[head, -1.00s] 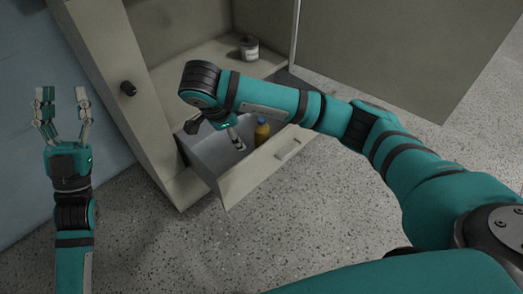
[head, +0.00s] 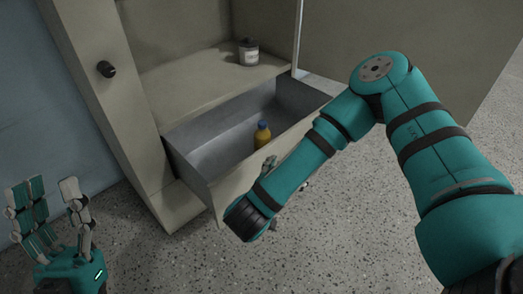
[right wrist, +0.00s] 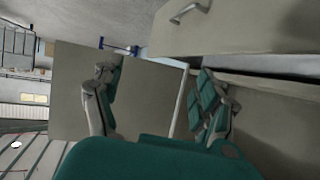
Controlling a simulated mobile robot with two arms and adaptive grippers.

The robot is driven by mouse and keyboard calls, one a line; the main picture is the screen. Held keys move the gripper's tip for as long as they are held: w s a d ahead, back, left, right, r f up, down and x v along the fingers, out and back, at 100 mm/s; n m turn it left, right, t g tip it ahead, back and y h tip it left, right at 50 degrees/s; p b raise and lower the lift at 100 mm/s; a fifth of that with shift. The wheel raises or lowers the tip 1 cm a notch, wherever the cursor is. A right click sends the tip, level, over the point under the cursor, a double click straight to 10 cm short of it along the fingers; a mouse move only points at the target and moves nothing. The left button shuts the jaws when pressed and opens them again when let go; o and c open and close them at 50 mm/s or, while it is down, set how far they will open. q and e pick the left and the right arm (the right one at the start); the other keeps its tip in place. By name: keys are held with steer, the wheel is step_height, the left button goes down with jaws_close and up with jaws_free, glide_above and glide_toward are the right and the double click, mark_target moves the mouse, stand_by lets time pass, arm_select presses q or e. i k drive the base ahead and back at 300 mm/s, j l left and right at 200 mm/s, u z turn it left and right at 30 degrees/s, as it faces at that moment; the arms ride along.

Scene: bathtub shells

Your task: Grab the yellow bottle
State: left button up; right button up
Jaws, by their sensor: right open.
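The yellow bottle (head: 263,136) with its blue cap stands upright inside the open grey drawer (head: 205,145), near the drawer's front wall. My right arm reaches down from the right in front of the drawer; its gripper is mostly hidden behind the forearm in the head view, outside the drawer. The right wrist view shows the right gripper (right wrist: 160,100) open and empty, with the drawer front and its handle (right wrist: 190,10) above. The bottle does not show there. My left gripper (head: 52,212) is open and empty at the lower left, away from the bottle.
A white jar with a dark lid (head: 248,52) stands on the cabinet shelf (head: 200,85) above the drawer. A dark round knob (head: 106,69) is on the cabinet's left panel. A large cabinet door (head: 410,50) stands open behind. Speckled floor is clear in front.

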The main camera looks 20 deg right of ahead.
mark_target(262, 137)
steer(key=i, duration=0.95)
